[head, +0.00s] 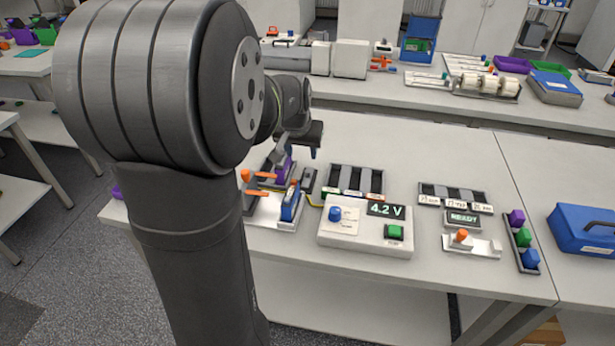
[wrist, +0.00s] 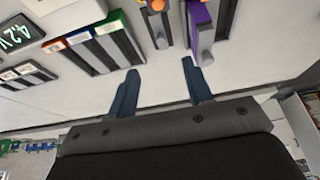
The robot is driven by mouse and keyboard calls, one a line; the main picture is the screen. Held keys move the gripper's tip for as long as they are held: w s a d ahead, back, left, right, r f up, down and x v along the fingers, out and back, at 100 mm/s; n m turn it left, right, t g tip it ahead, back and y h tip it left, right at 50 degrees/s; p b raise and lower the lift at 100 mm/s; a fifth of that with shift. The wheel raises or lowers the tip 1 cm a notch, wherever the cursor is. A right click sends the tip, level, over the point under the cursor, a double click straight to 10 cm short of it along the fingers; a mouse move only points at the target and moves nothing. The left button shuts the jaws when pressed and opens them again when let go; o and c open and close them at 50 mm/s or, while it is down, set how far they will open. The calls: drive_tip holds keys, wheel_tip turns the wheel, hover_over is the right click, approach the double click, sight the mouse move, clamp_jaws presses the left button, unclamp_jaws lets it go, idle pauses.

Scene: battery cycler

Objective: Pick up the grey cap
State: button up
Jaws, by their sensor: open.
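A small dark grey piece (head: 308,181), which looks like the grey cap, sits between a purple part (head: 285,168) and the battery rack in the head view. In the wrist view a grey piece (wrist: 160,32) shows at the top, beside the purple part (wrist: 200,22); I cannot be sure that it is the cap. My gripper (wrist: 160,80) is open, with bare table showing between its fingers. In the head view my gripper (head: 312,150) is above the table behind these parts, partly hidden by my arm. It is apart from the grey piece.
A white cell holder with orange levers (head: 262,192) and a blue part (head: 291,203) stands at the left. Battery racks (head: 355,181) and a white tester reading 4.2 V (head: 365,240) are to its right. A purple, green and blue cap tray (head: 510,240) is farther right. Table behind the racks is clear.

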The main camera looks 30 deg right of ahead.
hover_over(307, 174)
drive_tip(key=s+a, duration=0.2)
wheel_tip(307, 174, down, 8)
drive_tip(key=shift+w+f, duration=0.15)
drive_tip(key=shift+x, duration=2.85)
drive_tip(key=shift+d, duration=0.15)
clamp_jaws()
